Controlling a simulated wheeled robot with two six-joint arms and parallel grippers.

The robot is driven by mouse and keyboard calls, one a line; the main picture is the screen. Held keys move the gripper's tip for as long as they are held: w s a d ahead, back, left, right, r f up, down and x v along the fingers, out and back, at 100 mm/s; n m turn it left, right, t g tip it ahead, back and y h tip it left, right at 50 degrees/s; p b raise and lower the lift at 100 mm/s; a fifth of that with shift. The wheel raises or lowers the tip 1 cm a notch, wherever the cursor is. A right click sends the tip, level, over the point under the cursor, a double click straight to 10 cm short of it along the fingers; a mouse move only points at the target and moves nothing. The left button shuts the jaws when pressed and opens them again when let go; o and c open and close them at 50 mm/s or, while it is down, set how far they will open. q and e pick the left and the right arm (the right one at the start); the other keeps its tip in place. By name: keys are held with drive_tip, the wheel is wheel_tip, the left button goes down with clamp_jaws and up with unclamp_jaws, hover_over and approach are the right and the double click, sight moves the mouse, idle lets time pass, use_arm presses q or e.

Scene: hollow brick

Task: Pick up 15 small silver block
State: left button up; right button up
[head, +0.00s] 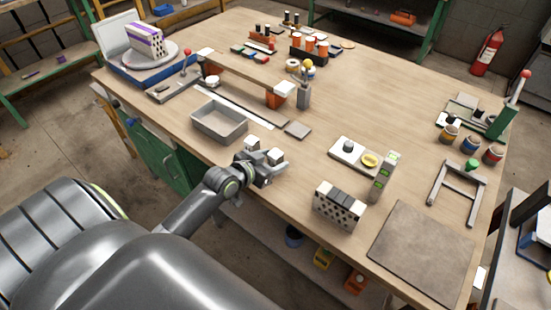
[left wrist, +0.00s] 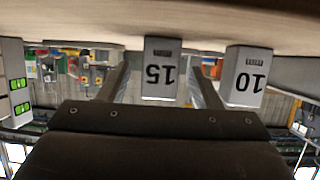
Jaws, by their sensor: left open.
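The small silver block marked 15 (left wrist: 160,72) shows upside down in the left wrist view, between my two finger tips with gaps on both sides. In the head view it appears to be the right one of two small pale blocks (head: 277,155) near the table's front edge. The silver block marked 10 (left wrist: 246,76) stands just beyond my finger on the right of the wrist view; in the head view it appears as the left pale block (head: 252,143). My left gripper (head: 266,170) is open in front of block 15, partly hiding its lower part. My right gripper is out of view.
A grey open tray (head: 219,124) lies left of the blocks. A perforated brick (head: 339,206) and a grey post with green displays (head: 383,177) stand to the right. A dark flat mat (head: 422,250) lies farther right. The wooden table (head: 310,150) is bare between block 15 and the brick.

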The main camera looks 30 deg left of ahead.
use_arm(q)
drive_tip(key=shift+x, duration=1)
